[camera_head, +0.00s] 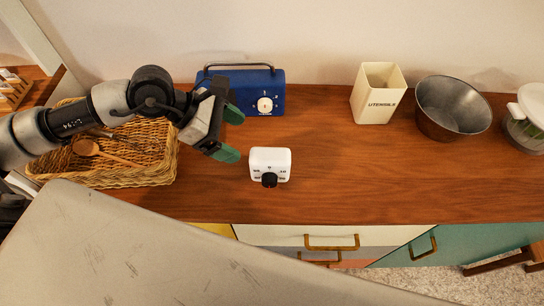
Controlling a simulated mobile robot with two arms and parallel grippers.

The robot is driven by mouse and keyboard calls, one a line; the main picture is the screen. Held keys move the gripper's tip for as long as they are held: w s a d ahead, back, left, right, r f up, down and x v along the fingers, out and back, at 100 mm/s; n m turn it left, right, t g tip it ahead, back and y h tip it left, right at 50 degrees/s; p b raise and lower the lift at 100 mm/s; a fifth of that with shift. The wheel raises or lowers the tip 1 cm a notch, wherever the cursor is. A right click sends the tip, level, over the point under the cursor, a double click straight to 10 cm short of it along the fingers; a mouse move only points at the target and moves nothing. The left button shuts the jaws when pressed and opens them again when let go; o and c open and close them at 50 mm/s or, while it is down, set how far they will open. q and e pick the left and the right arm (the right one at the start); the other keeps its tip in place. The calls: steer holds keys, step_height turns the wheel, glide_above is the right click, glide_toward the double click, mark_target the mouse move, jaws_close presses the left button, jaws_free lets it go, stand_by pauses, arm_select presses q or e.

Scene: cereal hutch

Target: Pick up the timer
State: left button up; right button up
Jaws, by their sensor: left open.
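The timer (270,162) is a small white box with a black knob and dark markings on its front. It stands on the wooden hutch top (350,180), near the middle. My left gripper (238,135) has green-tipped fingers and is open and empty. It is just left of the timer and a little behind it, apart from it in the picture. I cannot tell its exact height above the wood. My right gripper is not in view.
A blue radio (250,92) stands behind my gripper. A wicker basket (165,170) with a wooden spoon (95,150) is at left. A utensil holder (378,93), metal bowl (455,105) and lidded jar (525,125) stand at right. The wood right of the timer is clear.

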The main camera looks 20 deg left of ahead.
mark_target(270, 154)
arm_select(q)
steer(key=x, duration=0.4)
steer(key=shift+d+f+p, duration=0.15)
steer(key=shift+d+p, duration=0.15)
steer(key=shift+p, duration=0.05)
steer(key=shift+w+a+p+x, duration=0.15)
steer(key=shift+p+x, duration=0.25)
steer(key=shift+x, duration=0.95)
steer(key=shift+w+a+p+x, duration=0.15)
steer(key=shift+p+x, duration=0.25)
steer(key=shift+x, duration=0.95)
steer(key=shift+f, duration=0.1)
steer(key=c, duration=1.3)
steer(key=shift+c, duration=0.4)
